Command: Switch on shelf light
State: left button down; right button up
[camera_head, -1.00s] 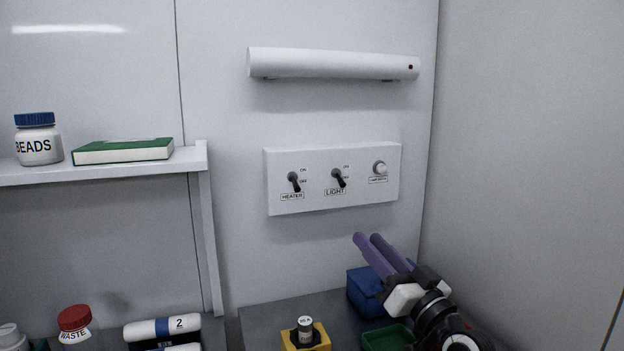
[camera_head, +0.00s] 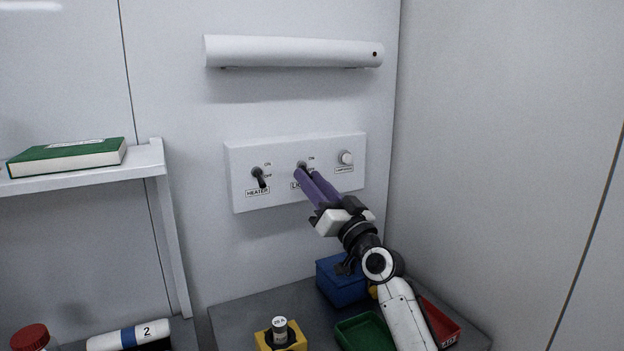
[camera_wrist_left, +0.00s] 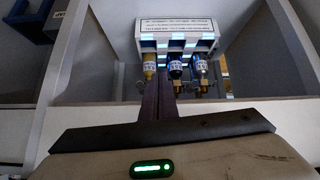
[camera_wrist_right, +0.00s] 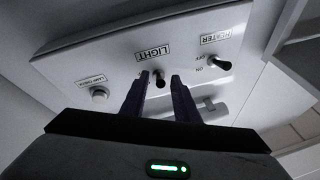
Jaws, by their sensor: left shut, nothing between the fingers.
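The white switch panel (camera_head: 240,160) is on the back wall in the head view, below a white tube lamp (camera_head: 290,52) that shows no glow. The light switch (camera_head: 301,165) is in the panel's middle, its lever mostly hidden behind my right gripper (camera_head: 307,174). In the right wrist view, my right gripper (camera_wrist_right: 160,77) is open, with its purple fingertips either side of the light lever (camera_wrist_right: 160,82); contact cannot be told. The heater switch (camera_head: 259,177) beside it has its lever pointing down. My left gripper (camera_wrist_left: 166,80) is shut and empty, away from the panel.
A round knob (camera_head: 345,157) is right of the light switch. A blue box (camera_head: 340,284), green tray (camera_head: 363,334) and red tray (camera_head: 440,324) lie below. A shelf (camera_head: 85,178) is at left. Bottles in a rack (camera_wrist_left: 178,32) face my left gripper.

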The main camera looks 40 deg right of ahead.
grip_shut()
pick_arm(q)
jog(key=shift+w, duration=0.15)
